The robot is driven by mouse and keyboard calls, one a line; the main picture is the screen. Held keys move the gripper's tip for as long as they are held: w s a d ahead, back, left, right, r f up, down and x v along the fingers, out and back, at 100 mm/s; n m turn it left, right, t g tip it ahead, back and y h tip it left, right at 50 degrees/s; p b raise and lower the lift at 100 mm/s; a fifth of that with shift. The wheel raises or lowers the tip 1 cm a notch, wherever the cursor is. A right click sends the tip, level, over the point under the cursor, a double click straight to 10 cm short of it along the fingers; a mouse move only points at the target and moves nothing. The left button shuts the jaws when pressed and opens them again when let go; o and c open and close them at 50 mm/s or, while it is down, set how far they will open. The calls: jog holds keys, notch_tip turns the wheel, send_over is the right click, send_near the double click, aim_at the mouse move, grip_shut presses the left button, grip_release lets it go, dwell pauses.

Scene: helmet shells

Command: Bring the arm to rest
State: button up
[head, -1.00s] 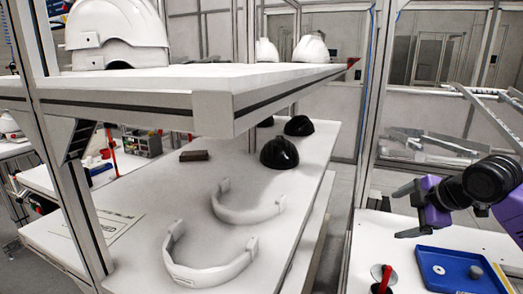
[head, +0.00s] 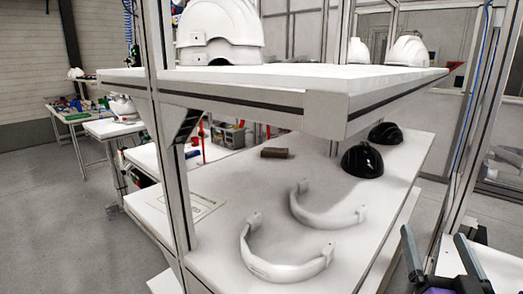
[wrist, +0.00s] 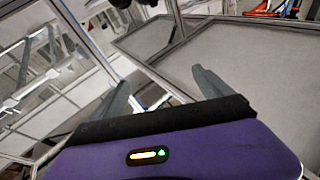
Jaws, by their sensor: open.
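My gripper (head: 438,250) shows at the lower right of the head view, its two grey fingers apart and pointing up, with part of the purple body cut off by the frame edge. In the wrist view my gripper (wrist: 163,88) has its fingers spread wide with nothing between them. Its purple body fills the bottom of that view. No object touches the fingers.
A workbench (head: 225,235) holds two white headbands (head: 285,268), black shells (head: 362,161) and a brown block (head: 274,152). A shelf (head: 240,85) above it carries white helmet shells (head: 220,30). A frame post (head: 465,130) stands beside my gripper. Open floor (head: 60,220) lies left.

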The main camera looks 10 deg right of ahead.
jog(key=s+a+f+n+g+y, duration=0.1)
jog(key=s+a+f+y, duration=0.1)
jog(key=s+a+f, duration=0.4)
jog(key=s+a+f+n+g+y, duration=0.2)
jog(key=s+a+f, duration=0.4)
jog(key=s, duration=1)
jog(key=s+a+f+n+g+y, duration=0.2)
jog(key=s+a+f, duration=0.4)
jog(key=s, duration=0.5)
jog(key=shift+s+a+f+y, duration=0.2)
jog(key=shift+a+f+y, duration=0.1)
jog(key=shift+a+y, duration=0.3)
